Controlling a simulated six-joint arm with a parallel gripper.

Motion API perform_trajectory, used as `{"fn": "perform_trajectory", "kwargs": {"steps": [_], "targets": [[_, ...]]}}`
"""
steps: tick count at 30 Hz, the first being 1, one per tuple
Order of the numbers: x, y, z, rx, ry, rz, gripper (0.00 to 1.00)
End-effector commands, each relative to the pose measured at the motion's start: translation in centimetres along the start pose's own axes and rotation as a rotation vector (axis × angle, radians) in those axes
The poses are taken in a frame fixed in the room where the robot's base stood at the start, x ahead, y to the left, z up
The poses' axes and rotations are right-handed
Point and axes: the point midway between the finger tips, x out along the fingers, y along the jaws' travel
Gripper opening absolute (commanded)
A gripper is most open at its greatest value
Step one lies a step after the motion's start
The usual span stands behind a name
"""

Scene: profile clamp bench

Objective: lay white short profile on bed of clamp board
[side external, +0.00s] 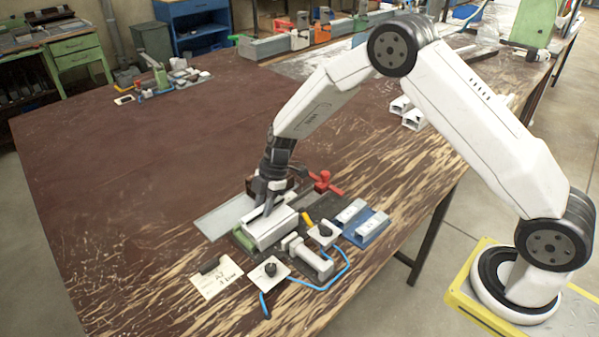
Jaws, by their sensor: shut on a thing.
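The white short profile (268,231) is at the near left part of the clamp board, lying level. My gripper (265,207) points down and is shut on it from above. The clamp board (285,252) is a dark plate with a red-handled clamp (326,184) at its far side and a green block (243,238) at its left. The profile is over the bed beside the green block. I cannot tell whether it touches the bed, which is mostly hidden beneath it.
A grey cylinder fixture (312,258), black-knobbed plates (270,269) and a blue hose (338,276) lie in front. A blue holder (366,230) with light pieces stands right. White profiles (412,119) lie behind my arm.

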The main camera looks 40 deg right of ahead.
Motion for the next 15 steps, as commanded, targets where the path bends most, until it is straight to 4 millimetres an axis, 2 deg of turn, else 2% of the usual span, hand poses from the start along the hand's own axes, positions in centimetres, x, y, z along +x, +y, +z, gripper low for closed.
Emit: {"fn": "perform_trajectory", "kwargs": {"steps": [1, 4, 15], "targets": [[-0.03, 0.02, -0.02, 0.0, 0.0, 0.001, 0.38], [-0.03, 0.02, -0.02, 0.0, 0.0, 0.0, 0.7], [-0.13, -0.01, 0.0, 0.0, 0.0, 0.0, 0.7]]}}
